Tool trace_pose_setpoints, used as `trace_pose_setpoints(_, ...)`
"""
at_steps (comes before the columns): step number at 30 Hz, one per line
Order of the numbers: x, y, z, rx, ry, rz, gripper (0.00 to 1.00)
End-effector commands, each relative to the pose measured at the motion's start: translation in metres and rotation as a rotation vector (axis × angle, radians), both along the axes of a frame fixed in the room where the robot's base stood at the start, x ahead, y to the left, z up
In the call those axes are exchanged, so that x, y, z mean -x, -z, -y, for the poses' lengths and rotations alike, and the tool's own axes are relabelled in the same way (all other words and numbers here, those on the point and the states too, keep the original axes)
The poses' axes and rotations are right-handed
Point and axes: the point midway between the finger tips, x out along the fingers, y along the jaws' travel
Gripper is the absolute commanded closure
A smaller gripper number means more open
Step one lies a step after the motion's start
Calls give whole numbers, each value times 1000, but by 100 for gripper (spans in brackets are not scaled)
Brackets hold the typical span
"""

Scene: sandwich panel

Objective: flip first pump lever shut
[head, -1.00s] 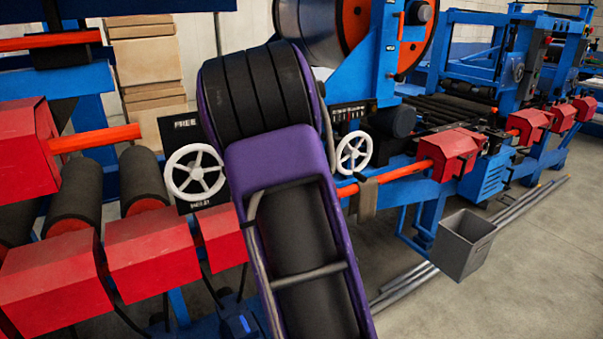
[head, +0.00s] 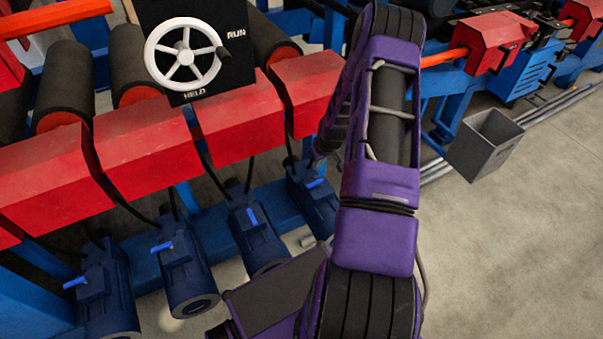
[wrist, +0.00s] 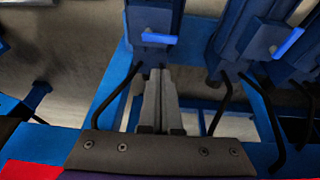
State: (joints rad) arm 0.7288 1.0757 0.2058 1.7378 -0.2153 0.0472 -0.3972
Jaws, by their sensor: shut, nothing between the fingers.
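A row of blue pumps with bright blue levers stands below the red housings in the head view. My gripper (head: 316,160) is down at the rightmost pump (head: 318,205), whose lever (head: 315,183) lies across its body. In the wrist view, my shut, empty fingers (wrist: 158,78) point at that pump, and its lever (wrist: 158,38) lies crosswise just beyond the tips, with a small gap seeming to remain. The neighbouring pump's lever (wrist: 287,42) is slanted there; in the head view this lever (head: 252,216) runs more along its pump. No label shows which pump is first.
Red housings (head: 235,120) overhang the pumps, with black hoses hanging between them. A white handwheel (head: 183,54) is on a black RUN/HELD panel. Other levers (head: 162,247) lie to the left. A grey bin (head: 485,145) stands on open floor at right.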

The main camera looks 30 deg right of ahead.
Motion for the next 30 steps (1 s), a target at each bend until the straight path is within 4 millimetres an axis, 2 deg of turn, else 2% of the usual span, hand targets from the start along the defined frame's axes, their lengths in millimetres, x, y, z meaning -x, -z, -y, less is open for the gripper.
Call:
trace_pose_setpoints(1,2,10,-3,-11,3,0,100)
trace_pose_setpoints(4,3,19,-6,-21,6,2,100)
trace_pose_setpoints(17,2,23,-7,-24,8,2,100)
trace_pose_setpoints(20,-1,33,-7,-24,8,2,100)
trace_pose_setpoints(30,-20,91,-6,-23,8,1,100)
